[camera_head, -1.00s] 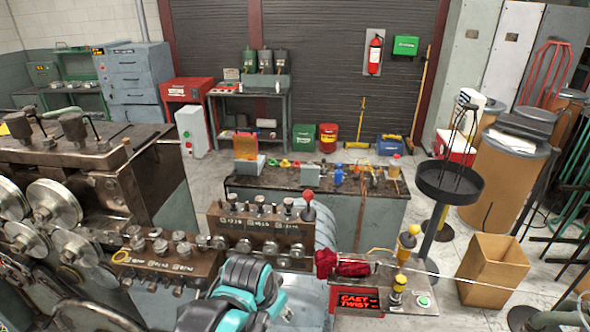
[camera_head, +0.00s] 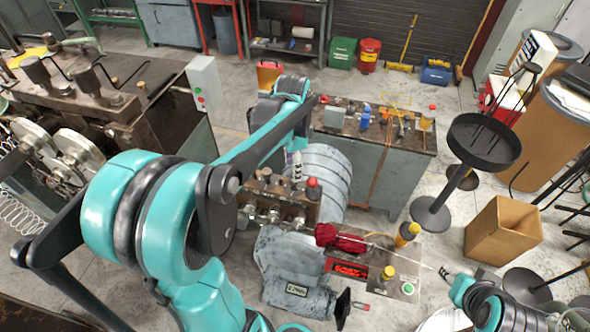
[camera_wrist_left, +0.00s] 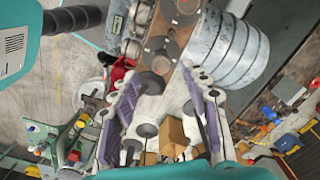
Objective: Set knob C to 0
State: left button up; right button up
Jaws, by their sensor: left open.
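The brown knob panel (camera_head: 300,208) of the coiler stands in the middle of the head view, partly hidden by my left arm. Its row of metal knobs (camera_head: 262,214) shows along the front; I cannot read which is knob C. My left gripper (camera_head: 296,168) is just above the panel, small and partly hidden by its own arm. In the left wrist view it (camera_wrist_left: 160,82) is open, with purple-padded fingers apart. A round dark knob (camera_wrist_left: 151,83) shows between the fingertips, and more panel knobs (camera_wrist_left: 160,54) lie above; contact is unclear. My right gripper (camera_head: 447,273) is far right of the panel.
A red-topped lever (camera_head: 313,188) stands at the panel's right end. A red cloth (camera_head: 345,241), a red-lit display (camera_head: 347,269) and a yellow-topped button post (camera_head: 388,273) are to its right. A cardboard box (camera_head: 503,232) and a black round stand (camera_head: 484,140) are farther right.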

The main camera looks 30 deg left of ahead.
pick_arm(q)
jog(key=f, duration=0.3)
jog(key=shift+w+f, duration=0.2)
jog(key=shift+f, duration=0.2)
jog(key=shift+s+f, duration=0.1)
jog(key=shift+f, duration=0.2)
grip_shut()
